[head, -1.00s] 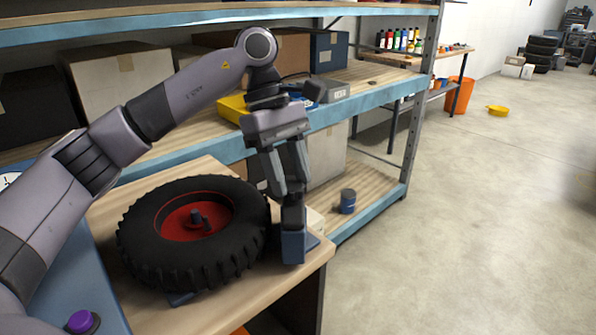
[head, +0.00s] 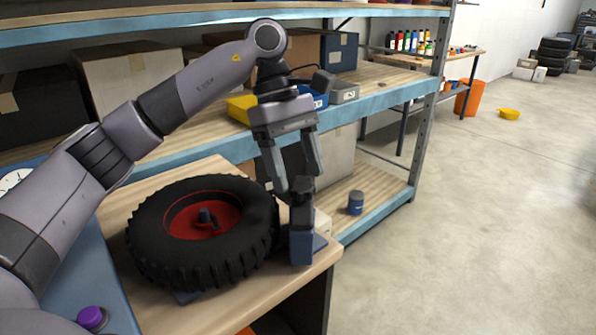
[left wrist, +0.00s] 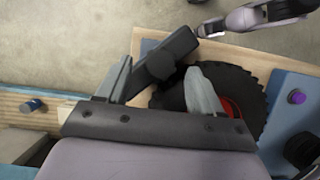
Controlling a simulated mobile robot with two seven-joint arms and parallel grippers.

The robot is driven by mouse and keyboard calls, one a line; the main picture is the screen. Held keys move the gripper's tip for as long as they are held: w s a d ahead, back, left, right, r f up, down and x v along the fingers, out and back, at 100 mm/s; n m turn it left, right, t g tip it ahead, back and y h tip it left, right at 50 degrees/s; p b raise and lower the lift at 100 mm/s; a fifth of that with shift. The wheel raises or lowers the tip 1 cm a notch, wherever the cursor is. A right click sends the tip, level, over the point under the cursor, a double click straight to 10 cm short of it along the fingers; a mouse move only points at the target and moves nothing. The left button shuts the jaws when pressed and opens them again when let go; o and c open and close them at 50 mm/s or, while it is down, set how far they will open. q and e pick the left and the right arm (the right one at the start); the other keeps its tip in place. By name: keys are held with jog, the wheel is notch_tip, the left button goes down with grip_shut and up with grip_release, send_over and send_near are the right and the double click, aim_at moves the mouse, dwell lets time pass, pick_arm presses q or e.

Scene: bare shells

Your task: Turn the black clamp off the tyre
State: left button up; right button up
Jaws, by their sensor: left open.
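The black clamp (head: 302,192) sits on top of a blue post (head: 301,245) at the right side of the tyre. In the left wrist view the clamp (left wrist: 170,52) is a dark bar lying slanted beside the tyre (left wrist: 248,88); I see no part of it over the tread. The black tyre (head: 155,240) with a red hub lies flat on the wooden bench. My left gripper (head: 299,180) points down just above the clamp, fingers apart on either side of its top. In the left wrist view the fingers (left wrist: 160,68) are spread. Whether they touch the clamp is unclear.
A blue-edged shelf (head: 375,100) with boxes and bins stands behind the bench (head: 215,308). A purple knob (head: 91,317) is at front left. Part of what seems my other arm (left wrist: 262,16) shows in the left wrist view.

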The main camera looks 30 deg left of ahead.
pick_arm(q)
jog(key=v, duration=0.6)
dwell(0.5)
